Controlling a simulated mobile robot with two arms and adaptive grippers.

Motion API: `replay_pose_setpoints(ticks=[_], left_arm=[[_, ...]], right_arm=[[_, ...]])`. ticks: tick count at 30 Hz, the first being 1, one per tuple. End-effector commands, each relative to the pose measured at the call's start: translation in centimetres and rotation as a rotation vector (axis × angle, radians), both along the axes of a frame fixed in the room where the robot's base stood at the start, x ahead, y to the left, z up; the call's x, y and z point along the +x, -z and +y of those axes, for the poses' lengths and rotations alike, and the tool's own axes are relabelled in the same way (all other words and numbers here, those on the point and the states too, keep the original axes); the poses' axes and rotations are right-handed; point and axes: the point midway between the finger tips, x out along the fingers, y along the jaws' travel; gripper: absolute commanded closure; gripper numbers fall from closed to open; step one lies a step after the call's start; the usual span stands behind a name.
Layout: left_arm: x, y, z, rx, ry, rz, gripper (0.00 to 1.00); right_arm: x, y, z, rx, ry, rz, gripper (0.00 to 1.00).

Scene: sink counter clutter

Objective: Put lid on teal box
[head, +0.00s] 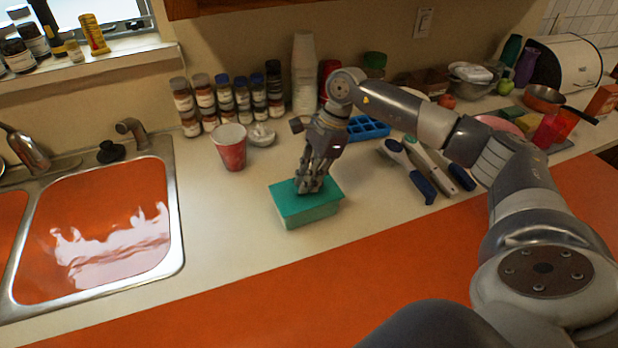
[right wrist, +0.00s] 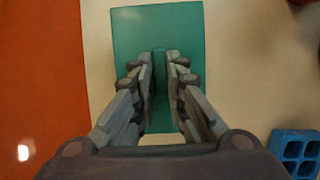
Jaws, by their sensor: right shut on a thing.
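A teal box (head: 309,212) stands on the white counter in the middle of the head view. Its darker teal lid (head: 287,197) lies flat over the top, lined up with the walls; whether a thin gap is left between them I cannot tell. My right gripper (head: 309,187) points down at the lid's middle. In the right wrist view the two fingers (right wrist: 160,80) close on a narrow raised teal grip (right wrist: 160,62) on the lid (right wrist: 157,27). The fingers hide part of the lid. My left gripper is not in view.
A red cup (head: 231,148) and rows of spice jars (head: 205,104) stand behind the box. A blue tray (head: 368,128) and blue-handled utensils (head: 425,185) lie to the right. The sink (head: 95,235) is at left. Counter left of the box is clear.

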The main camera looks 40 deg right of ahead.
Motion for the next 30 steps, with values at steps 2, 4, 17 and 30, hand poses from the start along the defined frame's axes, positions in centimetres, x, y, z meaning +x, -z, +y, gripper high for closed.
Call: replay_pose_setpoints(ticks=[2, 4, 17, 30], left_arm=[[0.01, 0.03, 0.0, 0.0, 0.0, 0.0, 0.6], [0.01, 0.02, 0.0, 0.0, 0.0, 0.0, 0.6], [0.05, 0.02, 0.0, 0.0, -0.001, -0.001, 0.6], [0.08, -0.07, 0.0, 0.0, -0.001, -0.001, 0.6]], right_arm=[[0.01, 0.04, 0.01, 0.0, 0.0, 0.0, 1.0], [0.0, 0.04, 0.01, 0.0, 0.0, 0.0, 1.0], [0.0, 0.04, 0.0, 0.0, 0.0, 0.0, 0.64], [0.0, -0.09, 0.0, 0.0, 0.0, 0.0, 0.64]])
